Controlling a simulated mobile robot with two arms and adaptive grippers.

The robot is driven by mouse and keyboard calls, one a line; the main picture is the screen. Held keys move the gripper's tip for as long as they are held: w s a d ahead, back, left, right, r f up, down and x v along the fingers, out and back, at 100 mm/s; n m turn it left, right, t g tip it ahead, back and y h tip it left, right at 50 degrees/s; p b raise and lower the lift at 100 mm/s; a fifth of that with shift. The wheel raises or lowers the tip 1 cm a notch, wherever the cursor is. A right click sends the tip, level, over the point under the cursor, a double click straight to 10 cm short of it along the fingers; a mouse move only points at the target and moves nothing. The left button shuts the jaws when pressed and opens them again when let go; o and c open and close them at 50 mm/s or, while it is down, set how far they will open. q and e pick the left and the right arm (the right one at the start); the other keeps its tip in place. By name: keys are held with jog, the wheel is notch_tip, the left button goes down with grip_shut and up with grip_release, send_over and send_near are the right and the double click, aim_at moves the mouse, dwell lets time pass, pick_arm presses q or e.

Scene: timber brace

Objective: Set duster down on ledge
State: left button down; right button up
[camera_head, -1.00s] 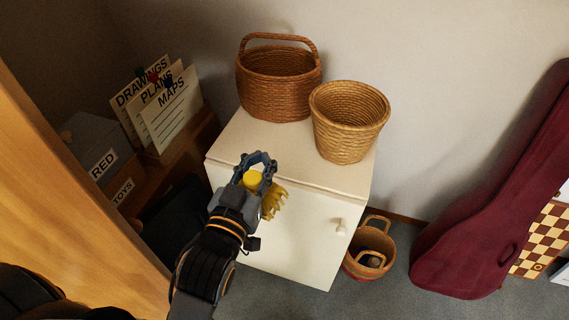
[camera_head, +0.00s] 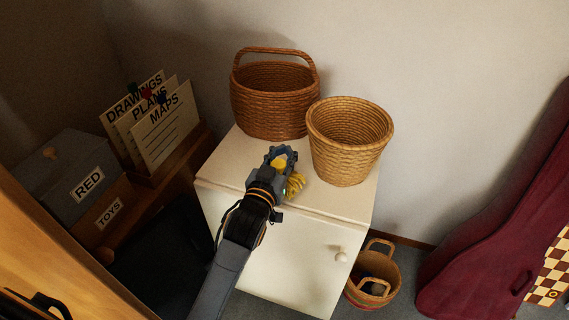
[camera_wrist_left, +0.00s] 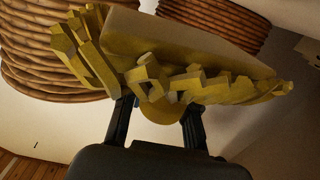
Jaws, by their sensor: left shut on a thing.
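A yellow duster (camera_head: 294,184) is in my left gripper (camera_head: 281,156), over the front part of the white cabinet's top (camera_head: 226,172). In the left wrist view the duster (camera_wrist_left: 190,50) fills the upper middle, with chunky yellow tufts along a flat tan body. The gripper's two dark fingers (camera_wrist_left: 157,125) are shut on its rounded yellow grip. I cannot tell whether the duster touches the cabinet top. My right gripper is not in view.
A brown handled basket (camera_head: 274,100) and a tan basket (camera_head: 348,140) stand on the cabinet top, close behind and right of the duster. Left are the RED box (camera_head: 68,170) and label cards (camera_head: 160,125). A striped basket (camera_head: 374,275) and a maroon case (camera_head: 490,240) stand on the floor.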

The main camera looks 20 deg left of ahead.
aim_at(285, 164)
pick_arm(q)
jog(key=shift+w+f, duration=0.25)
jog(key=shift+f, duration=0.05)
notch_tip(285, 164, down, 3)
jog(key=shift+w+f, duration=0.1)
jog(key=shift+w, duration=0.05)
jog(key=shift+f, duration=0.1)
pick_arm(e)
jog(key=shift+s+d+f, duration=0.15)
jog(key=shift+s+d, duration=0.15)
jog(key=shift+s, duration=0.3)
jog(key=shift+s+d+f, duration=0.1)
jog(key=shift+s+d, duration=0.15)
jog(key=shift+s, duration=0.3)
pick_arm(q)
jog(key=shift+f, duration=0.2)
jog(key=c, duration=1)
grip_release()
jog(key=shift+c, duration=0.2)
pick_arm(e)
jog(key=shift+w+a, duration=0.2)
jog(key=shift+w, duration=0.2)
